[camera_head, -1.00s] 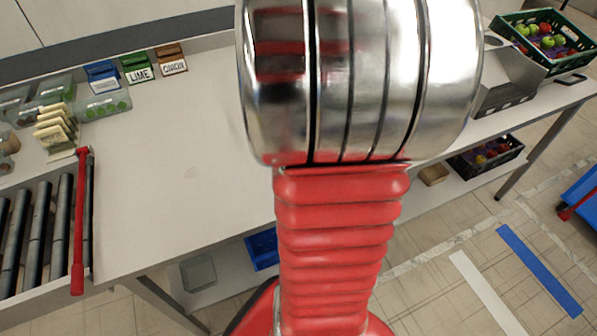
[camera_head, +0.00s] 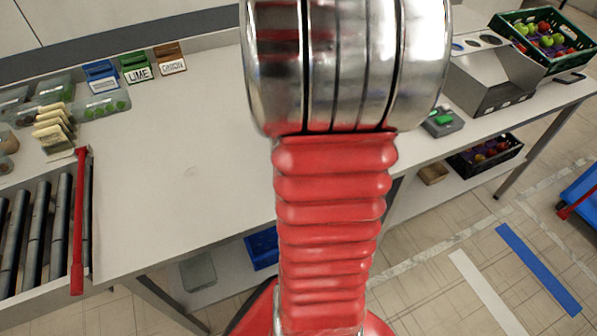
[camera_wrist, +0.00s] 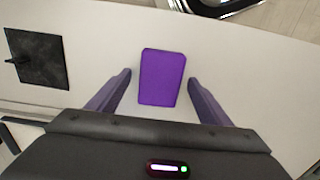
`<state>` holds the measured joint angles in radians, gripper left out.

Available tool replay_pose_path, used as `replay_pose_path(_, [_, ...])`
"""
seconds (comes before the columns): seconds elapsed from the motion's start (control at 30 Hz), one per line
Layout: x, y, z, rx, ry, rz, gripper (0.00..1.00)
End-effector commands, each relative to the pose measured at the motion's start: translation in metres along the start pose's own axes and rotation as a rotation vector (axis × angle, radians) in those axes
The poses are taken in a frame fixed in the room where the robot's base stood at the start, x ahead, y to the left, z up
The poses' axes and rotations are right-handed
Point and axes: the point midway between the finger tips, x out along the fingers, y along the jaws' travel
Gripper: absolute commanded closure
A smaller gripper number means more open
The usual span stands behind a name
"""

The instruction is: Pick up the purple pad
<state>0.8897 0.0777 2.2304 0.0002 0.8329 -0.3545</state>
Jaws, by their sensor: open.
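In the wrist view a flat purple pad (camera_wrist: 162,77) lies on the white table, ahead of my gripper and centred between its fingers. My gripper (camera_wrist: 159,82) is open and empty, with one purple finger to the left of the pad and one to the right. White table shows between each finger and the pad. How high the fingers are above the table I cannot tell. In the head view my arm hides the pad and the gripper.
In the wrist view a dark square plate (camera_wrist: 38,60) lies left on the table. In the head view the white worktop (camera_head: 180,190) is clear left of my arm. A grey device with a green top (camera_head: 443,121), a metal box (camera_head: 492,78) and a green crate (camera_head: 512,50) stand right.

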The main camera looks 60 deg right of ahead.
Motion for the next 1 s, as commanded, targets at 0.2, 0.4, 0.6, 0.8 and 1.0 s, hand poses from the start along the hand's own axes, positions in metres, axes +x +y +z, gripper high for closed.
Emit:
replay_pose_path(0.2, [-0.0002, 0.0000, 0.0000, 0.000, 0.000, 0.000, 0.27])
replay_pose_path(0.4, [-0.0003, 0.0000, 0.0000, 0.000, 0.000, 0.000, 0.30])
replay_pose_path(0.6, [-0.0003, 0.0000, 0.0000, 0.000, 0.000, 0.000, 0.44])
replay_pose_path(0.8, [-0.0003, 0.0000, 0.0000, 0.000, 0.000, 0.000, 0.58])
replay_pose_path(1.0, [-0.0003, 0.0000, 0.0000, 0.000, 0.000, 0.000, 0.72])
